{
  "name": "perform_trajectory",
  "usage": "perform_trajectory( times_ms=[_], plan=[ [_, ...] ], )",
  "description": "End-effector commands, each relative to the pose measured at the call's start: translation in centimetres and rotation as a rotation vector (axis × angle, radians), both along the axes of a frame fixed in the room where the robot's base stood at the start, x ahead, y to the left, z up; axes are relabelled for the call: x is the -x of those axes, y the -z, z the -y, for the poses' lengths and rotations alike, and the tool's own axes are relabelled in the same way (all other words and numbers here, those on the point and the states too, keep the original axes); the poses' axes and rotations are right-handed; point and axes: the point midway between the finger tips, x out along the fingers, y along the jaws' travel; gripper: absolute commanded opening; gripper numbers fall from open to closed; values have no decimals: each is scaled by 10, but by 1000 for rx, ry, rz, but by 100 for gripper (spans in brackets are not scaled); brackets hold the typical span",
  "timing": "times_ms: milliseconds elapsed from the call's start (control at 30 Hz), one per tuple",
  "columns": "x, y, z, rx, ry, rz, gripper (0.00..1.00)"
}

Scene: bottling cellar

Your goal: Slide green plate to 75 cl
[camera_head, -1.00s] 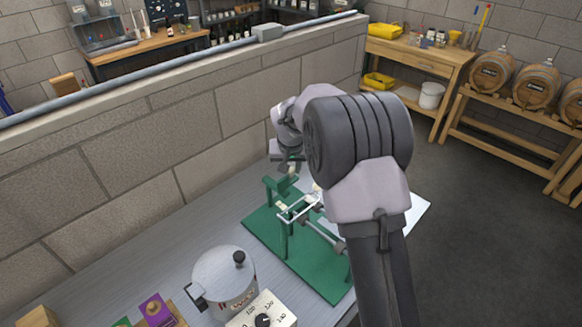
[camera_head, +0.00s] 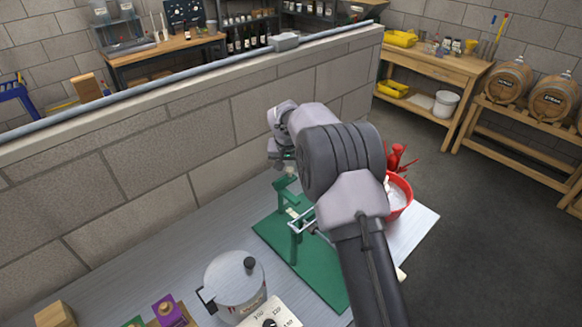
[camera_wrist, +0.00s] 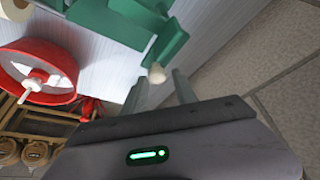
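The green filling stand (camera_head: 322,275) sits on the grey bench, with a green base and pale rails. A green upright piece (camera_head: 286,184) stands at its far end, just below my gripper (camera_head: 282,165). In the wrist view, a green plate-like part (camera_wrist: 165,42) has a cream knob (camera_wrist: 157,73) at its lower end. My gripper (camera_wrist: 159,80) is open, with the knob between or just beyond its fingertips. I cannot tell whether the fingers touch it. No 75 cl mark is readable. My arm hides part of the stand in the head view.
A red basin (camera_head: 401,196) with pale contents is right of the stand, also in the wrist view (camera_wrist: 17,85). The block wall (camera_head: 210,140) rises close behind the stand.

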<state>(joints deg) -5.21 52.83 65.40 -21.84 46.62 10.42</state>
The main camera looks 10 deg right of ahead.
Motion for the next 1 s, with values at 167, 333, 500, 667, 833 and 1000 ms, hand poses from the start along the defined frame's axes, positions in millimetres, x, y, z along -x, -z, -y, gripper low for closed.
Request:
perform_trajectory(
  times_ms=[167,333,500,667,833,1000],
  plan=[
    [1,2,0,0,1,-4,47],
    [2,1,0,0,2,-6,47],
    [9,-19,-1,0,1,-5,47],
    [26,-61,-5,-1,1,-3,47],
    [45,-108,-8,0,1,-2,47],
    [60,-143,-11,0,1,-3,47]
  ],
)
